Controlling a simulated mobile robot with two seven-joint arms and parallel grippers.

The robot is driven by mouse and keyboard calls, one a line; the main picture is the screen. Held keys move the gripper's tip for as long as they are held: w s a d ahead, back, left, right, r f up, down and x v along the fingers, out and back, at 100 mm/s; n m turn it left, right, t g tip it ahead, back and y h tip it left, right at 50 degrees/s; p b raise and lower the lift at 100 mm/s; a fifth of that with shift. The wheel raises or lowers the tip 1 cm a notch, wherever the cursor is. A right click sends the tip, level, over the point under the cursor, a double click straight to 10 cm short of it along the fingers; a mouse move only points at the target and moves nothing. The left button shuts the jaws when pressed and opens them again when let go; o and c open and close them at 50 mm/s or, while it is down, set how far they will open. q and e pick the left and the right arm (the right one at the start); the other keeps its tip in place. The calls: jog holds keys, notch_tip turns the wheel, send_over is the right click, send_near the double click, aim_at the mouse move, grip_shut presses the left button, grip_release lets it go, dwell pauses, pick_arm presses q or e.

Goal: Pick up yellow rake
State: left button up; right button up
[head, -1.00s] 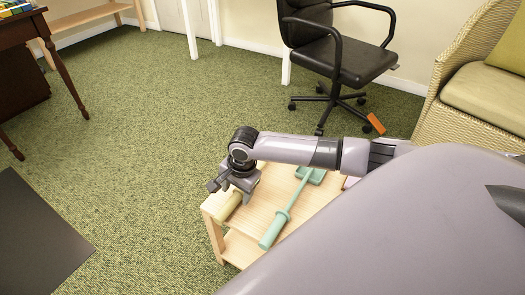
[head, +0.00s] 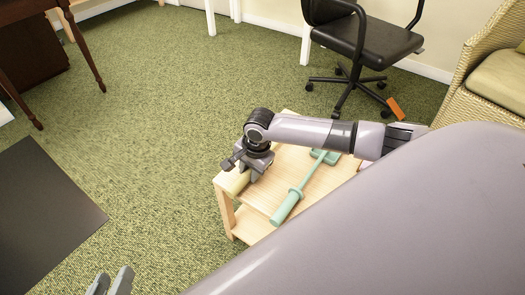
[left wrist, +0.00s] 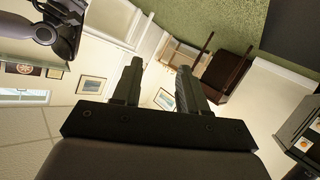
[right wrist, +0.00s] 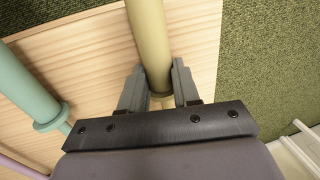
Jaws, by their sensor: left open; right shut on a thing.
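The yellow rake shows as a pale yellow handle (head: 236,183) at the left end of a light wooden table (head: 262,196) in the head view. My right gripper (head: 254,170) is above that end, and its arm hides part of the rake. In the right wrist view the handle (right wrist: 151,35) runs between the fingers of my right gripper (right wrist: 159,85), which is shut on it near a collar. The rake's head is not visible. My left gripper (head: 110,282) is at the bottom left of the head view, away from the table. It is open and empty in the left wrist view (left wrist: 158,75).
A teal tool (head: 301,192) lies on the table beside the yellow rake; it also shows in the right wrist view (right wrist: 25,90). A black office chair (head: 365,42) and a wicker armchair (head: 480,70) stand behind. Open green carpet (head: 150,110) lies to the left.

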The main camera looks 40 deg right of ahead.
jog(key=shift+r, duration=0.5)
pick_arm(q)
jog(key=s+a+y+p, duration=0.2)
jog(key=a+y+p, duration=0.1)
jog(key=a+p, duration=0.3)
jog(key=shift+r+m+g+y+p, duration=0.3)
jog(key=shift+r+m+p, duration=0.1)
jog(key=shift+p, duration=0.65)
pick_arm(e)
notch_tip(320, 180, up, 19)
pick_arm(q)
jog(key=shift+a, duration=0.1)
